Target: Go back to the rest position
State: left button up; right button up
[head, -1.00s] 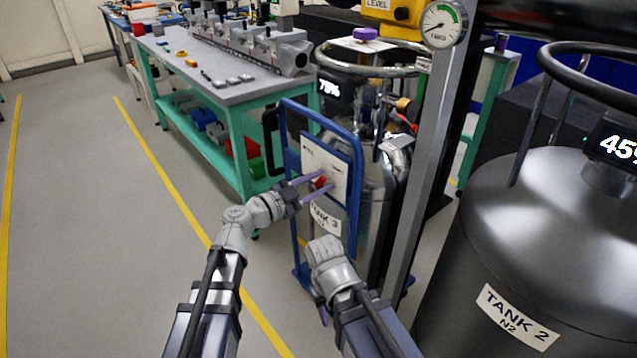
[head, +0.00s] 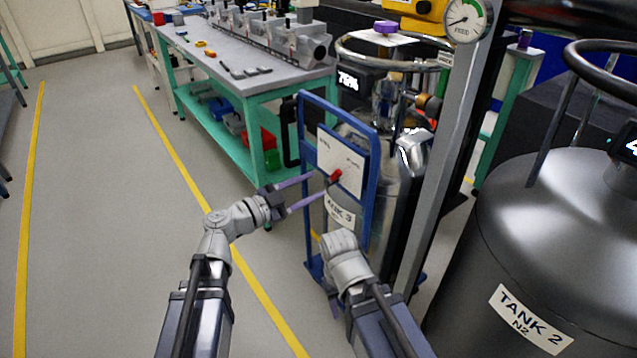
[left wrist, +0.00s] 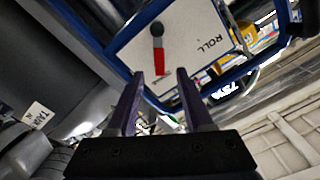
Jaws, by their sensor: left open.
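My left gripper (head: 319,185) is open and empty, its two purple fingers pointing at the white panel (head: 352,163) on the blue-framed cart (head: 303,130). A small lever with a red handle (head: 335,177) is on that panel, just beyond the fingertips and apart from them. In the left wrist view the red handle (left wrist: 160,60) hangs from a dark pivot, in line with the gap between the fingers (left wrist: 159,75). The panel there reads "ROLL".
Tank 3 (head: 341,212) stands behind the cart's frame. Tank 2 (head: 560,230) fills the right side. A grey post (head: 440,150) rises between them. A green-legged bench (head: 262,88) is behind. The floor (head: 100,200) at left is clear, with yellow lines.

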pick_arm(q)
jog(key=shift+a, duration=0.1)
dwell(0.3)
jog(key=s+a+f+n+g+y, duration=0.1)
jog(key=s+f+n+g+y, duration=0.25)
jog(key=f, duration=0.45)
jog(key=s+a+f+n+g+y, duration=0.1)
jog(key=s+f+n+g+y, duration=0.25)
jog(key=f, duration=0.35)
jog(key=s+a+f+n+g+y, duration=0.2)
jog(key=s+a+f+n+y, duration=0.15)
jog(key=a+n, duration=0.2)
jog(key=s+a+f+n+g+y, duration=0.1)
jog(key=s+a+f+n+y, duration=0.1)
jog(key=a+f+n+y, duration=0.3)
jog(key=s+d+r+m, duration=0.2)
jog(key=s+d+m, duration=0.3)
jog(key=d, duration=0.4)
notch_tip(320, 180, up, 30)
jog(key=n+p, duration=0.1)
jog(key=p, duration=2.9)
jog(key=shift+s+g, duration=0.35)
jog(key=shift+g, duration=0.05)
jog(key=shift+d, duration=0.1)
jog(key=shift+c, duration=0.5)
